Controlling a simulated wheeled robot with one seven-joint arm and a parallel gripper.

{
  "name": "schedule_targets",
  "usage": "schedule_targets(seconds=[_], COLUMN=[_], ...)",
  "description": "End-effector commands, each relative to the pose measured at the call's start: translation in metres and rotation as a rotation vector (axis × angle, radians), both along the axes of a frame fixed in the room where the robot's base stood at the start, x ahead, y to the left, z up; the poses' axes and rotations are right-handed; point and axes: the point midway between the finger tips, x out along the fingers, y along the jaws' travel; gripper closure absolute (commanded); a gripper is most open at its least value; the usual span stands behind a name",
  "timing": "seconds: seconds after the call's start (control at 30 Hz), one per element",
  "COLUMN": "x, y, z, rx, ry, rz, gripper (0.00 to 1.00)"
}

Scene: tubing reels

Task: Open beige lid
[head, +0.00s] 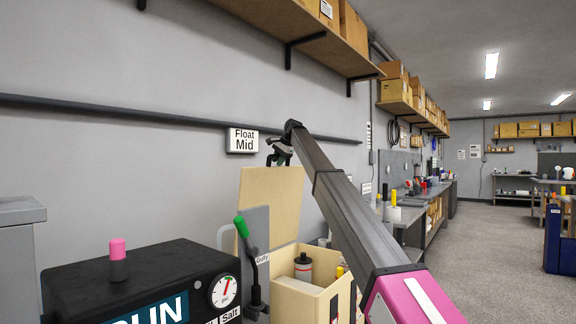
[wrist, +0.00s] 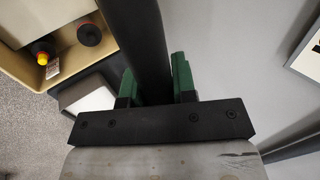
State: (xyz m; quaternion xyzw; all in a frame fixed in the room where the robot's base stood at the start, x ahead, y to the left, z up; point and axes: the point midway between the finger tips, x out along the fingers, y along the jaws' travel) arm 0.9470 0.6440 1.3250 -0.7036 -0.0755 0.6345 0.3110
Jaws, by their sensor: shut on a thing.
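The beige lid (head: 262,205) stands raised, close to upright, at the wall side of an open beige box (head: 303,293). My gripper (head: 281,157) is at the lid's top edge in the head view, partly hidden by my arm. The open box (wrist: 12,78) is at the upper left there. Inside stand a dark-capped bottle (head: 303,266) and a yellow-topped one (wrist: 43,56).
Left of the box are a green-handled lever (head: 243,228) and a black machine (head: 75,290) with a pink knob and gauge. A shelf (head: 300,35) hangs above. The floor at right is open.

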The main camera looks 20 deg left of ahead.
Motion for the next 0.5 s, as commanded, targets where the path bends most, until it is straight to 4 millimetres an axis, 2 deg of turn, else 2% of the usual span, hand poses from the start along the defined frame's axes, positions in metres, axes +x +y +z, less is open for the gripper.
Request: schedule_targets(seconds=[0.03,0.17,0.5], x=[0.0031,0.0048,0.0044], y=[0.0065,0.0122,0.0135], z=[-0.0018,-0.0022,-0.0041], rx=[0.0,-0.001,-0.002], ry=[0.0,0.0,0.001], rz=[0.004,0.004,0.005], gripper=[1.0,1.0,1.0])
